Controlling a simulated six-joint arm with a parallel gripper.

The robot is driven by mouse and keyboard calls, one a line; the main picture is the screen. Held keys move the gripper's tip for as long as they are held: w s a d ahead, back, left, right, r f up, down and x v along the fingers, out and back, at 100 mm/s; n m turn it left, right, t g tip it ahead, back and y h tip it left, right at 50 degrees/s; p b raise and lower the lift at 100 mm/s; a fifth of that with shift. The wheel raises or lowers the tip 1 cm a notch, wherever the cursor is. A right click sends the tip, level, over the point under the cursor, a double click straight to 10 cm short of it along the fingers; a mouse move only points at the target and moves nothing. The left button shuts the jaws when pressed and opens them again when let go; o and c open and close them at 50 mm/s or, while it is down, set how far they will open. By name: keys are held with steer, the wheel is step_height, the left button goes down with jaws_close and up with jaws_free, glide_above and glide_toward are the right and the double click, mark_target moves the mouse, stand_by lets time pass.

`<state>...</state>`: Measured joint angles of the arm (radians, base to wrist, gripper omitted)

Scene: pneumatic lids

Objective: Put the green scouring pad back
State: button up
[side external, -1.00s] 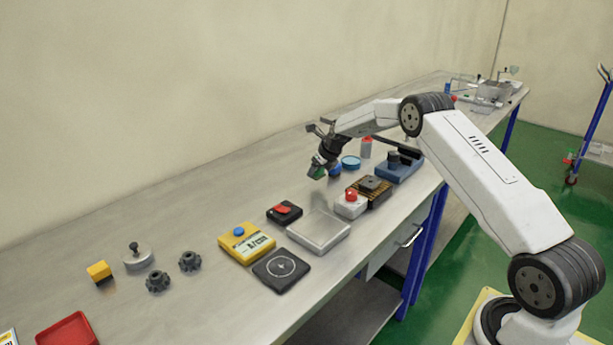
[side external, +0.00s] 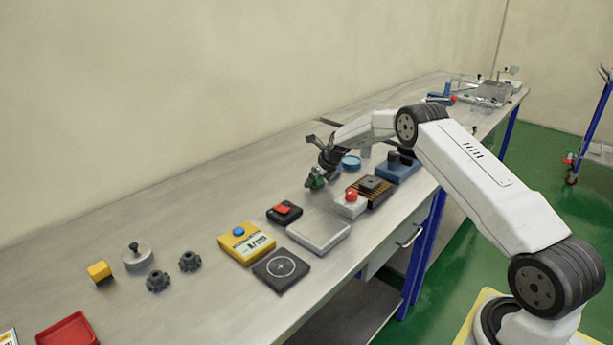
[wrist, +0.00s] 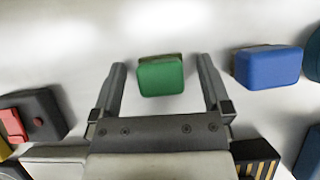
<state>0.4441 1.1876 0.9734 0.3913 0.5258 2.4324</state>
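The green scouring pad (wrist: 160,78) is a small green block with a darker back edge. In the wrist view it sits between the two fingers of my gripper (wrist: 162,68), with a visible gap on each side. In the side view the green pad (side external: 316,183) shows just below my gripper (side external: 319,170), low over the bench. My gripper is open. I cannot tell whether the pad lies flat on the bench, and no container for it is identifiable.
A blue block (wrist: 268,67) lies close to the right finger. A black box with a red top (side external: 285,212), a silver tray (side external: 318,231) and a white box with a red button (side external: 350,202) stand nearby. The bench's back left is clear.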

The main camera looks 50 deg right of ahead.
steer(key=shift+r, duration=0.1)
steer(key=shift+v, duration=1.1)
steer(key=v, duration=1)
